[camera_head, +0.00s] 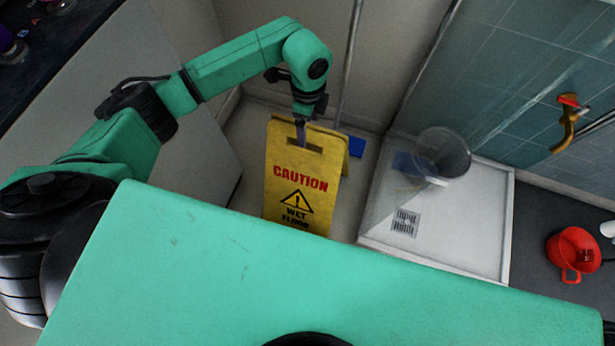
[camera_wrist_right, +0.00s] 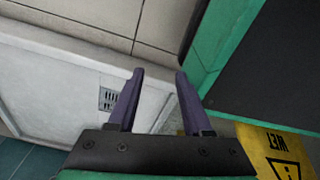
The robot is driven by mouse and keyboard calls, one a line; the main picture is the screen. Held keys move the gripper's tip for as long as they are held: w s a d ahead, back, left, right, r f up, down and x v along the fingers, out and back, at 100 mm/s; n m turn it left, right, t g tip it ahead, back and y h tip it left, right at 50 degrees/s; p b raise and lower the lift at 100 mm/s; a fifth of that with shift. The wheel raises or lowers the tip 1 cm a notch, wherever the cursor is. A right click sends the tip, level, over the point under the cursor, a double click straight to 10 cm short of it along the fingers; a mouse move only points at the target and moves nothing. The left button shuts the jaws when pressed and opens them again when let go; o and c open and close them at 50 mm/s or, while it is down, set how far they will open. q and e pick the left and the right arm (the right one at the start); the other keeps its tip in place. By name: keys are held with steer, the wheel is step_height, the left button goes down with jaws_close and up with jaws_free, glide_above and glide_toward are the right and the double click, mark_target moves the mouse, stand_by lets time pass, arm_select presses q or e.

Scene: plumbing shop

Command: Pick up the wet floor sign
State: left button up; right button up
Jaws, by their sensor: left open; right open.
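The yellow wet floor sign (camera_head: 290,190) stands upright on the floor, with "CAUTION WET FLOOR" on its front and a handle slot near its top. My left gripper (camera_head: 301,140) is at the sign's top edge, pointing down, with a purple finger in front of the slot. The view does not show whether it touches the sign. Part of the sign also shows at the lower right of the right wrist view (camera_wrist_right: 268,148). My right gripper (camera_wrist_right: 158,76) is open and empty, above the white shower tray.
The white shower tray (camera_head: 470,230) with a drain grate (camera_head: 405,221) lies right of the sign. A clear bucket-like container (camera_head: 442,152) shows over it. A brass tap (camera_head: 568,125) is on the tiled wall. A wall stands close behind the sign.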

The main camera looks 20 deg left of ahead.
arm_select(q)
step_height(320, 180, down, 4)
steer(key=shift+s, duration=0.1)
steer(key=shift+r, duration=0.1)
jaws_close()
arm_select(e)
steer(key=shift+w+r, duration=0.1)
steer(key=shift+w, duration=0.25)
